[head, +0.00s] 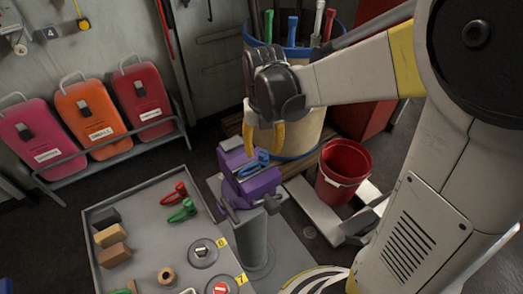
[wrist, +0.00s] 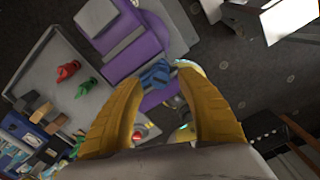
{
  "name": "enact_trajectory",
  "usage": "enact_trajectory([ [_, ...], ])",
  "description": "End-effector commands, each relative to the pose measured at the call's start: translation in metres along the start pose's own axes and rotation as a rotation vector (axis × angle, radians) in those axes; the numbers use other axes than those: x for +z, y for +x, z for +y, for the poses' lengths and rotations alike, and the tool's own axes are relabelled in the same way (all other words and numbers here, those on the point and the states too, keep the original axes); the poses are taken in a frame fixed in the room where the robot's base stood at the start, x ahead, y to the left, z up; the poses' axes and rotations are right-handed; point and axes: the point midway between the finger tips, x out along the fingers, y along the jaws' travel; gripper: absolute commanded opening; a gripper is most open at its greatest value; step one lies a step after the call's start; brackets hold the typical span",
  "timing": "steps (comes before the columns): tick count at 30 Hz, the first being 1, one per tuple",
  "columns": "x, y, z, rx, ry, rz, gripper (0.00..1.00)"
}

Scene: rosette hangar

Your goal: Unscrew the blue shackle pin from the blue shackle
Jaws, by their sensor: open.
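The blue shackle (head: 256,163) is at the top of a purple vise (head: 258,186) on a grey post. In the wrist view the blue shackle (wrist: 156,75) shows between the fingertips, beyond them. I cannot tell the blue pin apart from the shackle body. My gripper (head: 265,150) points down just above the shackle, with its yellow fingers spread and nothing held. In the wrist view my gripper (wrist: 158,82) frames the shackle, and no contact is clear.
A grey workbench (head: 150,212) left of the vise carries a red shackle (head: 174,192), a green shackle (head: 183,211) and wooden blocks (head: 110,236). A red bucket (head: 342,172) stands right of the vise. A large tub (head: 300,140) with coloured handles stands behind my gripper.

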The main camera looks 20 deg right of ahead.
Motion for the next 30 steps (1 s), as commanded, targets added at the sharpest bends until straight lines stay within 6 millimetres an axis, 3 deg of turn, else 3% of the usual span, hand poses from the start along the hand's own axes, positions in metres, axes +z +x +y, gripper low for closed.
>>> enact_trajectory([
  [1,0.000,-0.011,0.000,0.000,0.000,0.000,0.45],
  [5,0.000,-0.021,0.000,0.000,0.000,0.000,0.45],
  [16,0.000,-0.020,0.000,0.000,0.042,0.000,0.45],
  [30,0.000,-0.020,0.000,0.000,0.909,0.000,0.45],
])
